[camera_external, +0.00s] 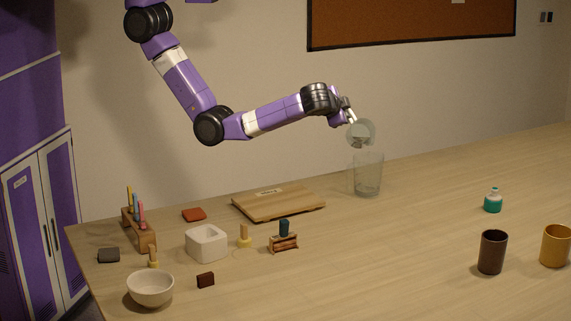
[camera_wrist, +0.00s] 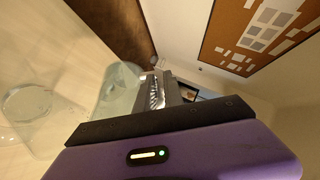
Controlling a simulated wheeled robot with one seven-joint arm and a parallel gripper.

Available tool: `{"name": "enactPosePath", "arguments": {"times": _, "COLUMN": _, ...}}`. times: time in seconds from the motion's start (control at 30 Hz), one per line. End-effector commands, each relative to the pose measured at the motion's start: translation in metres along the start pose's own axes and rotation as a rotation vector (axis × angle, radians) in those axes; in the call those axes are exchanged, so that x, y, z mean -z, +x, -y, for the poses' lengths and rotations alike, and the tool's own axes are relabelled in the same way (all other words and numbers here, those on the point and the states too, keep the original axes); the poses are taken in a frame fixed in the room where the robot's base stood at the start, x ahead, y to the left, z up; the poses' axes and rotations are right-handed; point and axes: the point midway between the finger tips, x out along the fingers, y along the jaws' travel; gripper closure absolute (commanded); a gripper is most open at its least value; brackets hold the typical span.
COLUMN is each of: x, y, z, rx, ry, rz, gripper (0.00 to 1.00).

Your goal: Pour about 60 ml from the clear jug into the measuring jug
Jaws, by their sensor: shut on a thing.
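The clear jug (camera_external: 362,130) is up in the air, tipped well over, above the measuring jug. My gripper (camera_external: 350,116) is shut on it from its upper left side. In the wrist view the clear jug (camera_wrist: 118,88) shows left of my gripper (camera_wrist: 158,92), partly hidden by the gripper's body. The measuring jug (camera_external: 368,176) is a clear glass vessel standing upright on the table, just below the clear jug; it also shows in the wrist view (camera_wrist: 30,108) at the left. I cannot make out a stream or the liquid level in either jug.
A wooden board (camera_external: 278,204) lies left of the measuring jug. A white square pot (camera_external: 207,244), a bowl (camera_external: 150,289) and small tools stand at the left. A teal bottle (camera_external: 493,201), a dark cup (camera_external: 492,252) and a yellow cup (camera_external: 555,246) stand at the right. The table's middle is clear.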

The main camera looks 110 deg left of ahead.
Motion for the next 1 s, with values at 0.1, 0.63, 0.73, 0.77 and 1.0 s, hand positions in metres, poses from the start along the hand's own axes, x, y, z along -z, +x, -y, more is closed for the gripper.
{"name": "enactPosePath", "arguments": {"times": 0.1, "x": 0.003, "y": 0.003, "z": 0.01, "rx": -0.074, "ry": -0.045, "rz": 0.025, "gripper": 1.0}}
{"name": "enactPosePath", "arguments": {"times": 0.63, "x": -0.005, "y": 0.018, "z": -0.002, "rx": -0.217, "ry": -0.114, "rz": 0.068, "gripper": 1.0}}
{"name": "enactPosePath", "arguments": {"times": 0.73, "x": -0.005, "y": 0.018, "z": -0.002, "rx": -0.216, "ry": -0.113, "rz": 0.068, "gripper": 1.0}}
{"name": "enactPosePath", "arguments": {"times": 0.77, "x": -0.005, "y": 0.018, "z": -0.002, "rx": -0.216, "ry": -0.113, "rz": 0.068, "gripper": 1.0}}
{"name": "enactPosePath", "arguments": {"times": 1.0, "x": -0.005, "y": 0.018, "z": -0.002, "rx": -0.216, "ry": -0.113, "rz": 0.068, "gripper": 1.0}}
